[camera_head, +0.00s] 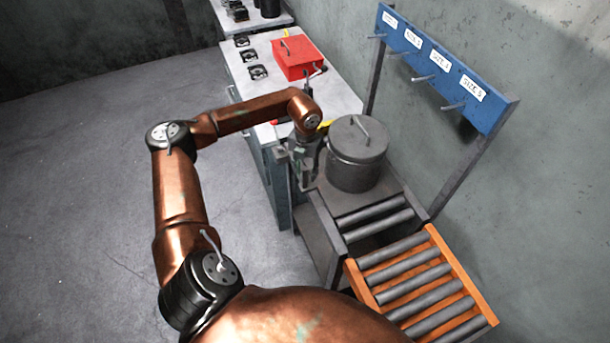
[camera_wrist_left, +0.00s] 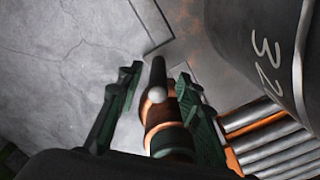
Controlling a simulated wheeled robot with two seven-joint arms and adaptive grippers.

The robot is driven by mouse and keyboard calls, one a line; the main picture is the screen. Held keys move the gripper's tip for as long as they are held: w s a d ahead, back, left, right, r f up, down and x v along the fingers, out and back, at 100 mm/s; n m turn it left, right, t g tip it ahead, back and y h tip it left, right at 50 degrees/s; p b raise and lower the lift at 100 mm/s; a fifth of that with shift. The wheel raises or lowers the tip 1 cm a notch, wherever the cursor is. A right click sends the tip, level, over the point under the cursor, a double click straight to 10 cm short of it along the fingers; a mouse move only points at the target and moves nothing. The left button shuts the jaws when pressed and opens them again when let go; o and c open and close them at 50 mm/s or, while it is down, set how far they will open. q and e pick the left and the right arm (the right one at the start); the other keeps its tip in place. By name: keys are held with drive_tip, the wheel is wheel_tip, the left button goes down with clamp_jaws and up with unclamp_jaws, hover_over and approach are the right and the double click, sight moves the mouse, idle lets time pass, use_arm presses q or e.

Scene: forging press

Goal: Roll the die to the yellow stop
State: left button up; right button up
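The die is a grey metal cylinder (camera_head: 355,170) with a bar handle on its lid, upright on the far end of the roller table. In the left wrist view its wall (camera_wrist_left: 262,55), marked "32", fills the upper right. A small yellow piece (camera_head: 324,125) shows just behind the die; mostly hidden, it may be the yellow stop. My left gripper (camera_head: 303,178) points down at the die's left side. In the left wrist view its two fingers (camera_wrist_left: 157,76) are apart, with the die outside them to the right; contact cannot be told. My right gripper is out of view.
An orange-framed roller section (camera_head: 437,235) extends toward me from the roller table. A blue rack with hooks (camera_head: 440,65) stands behind on the right. A workbench beyond holds a red box (camera_head: 294,60) and small dark parts. Open floor lies left.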

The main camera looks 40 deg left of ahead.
use_arm(q)
drive_tip(key=shift+s+a+f, duration=0.1)
drive_tip(key=shift+f, duration=1.1)
clamp_jaws()
drive_tip(key=shift+a, duration=0.1)
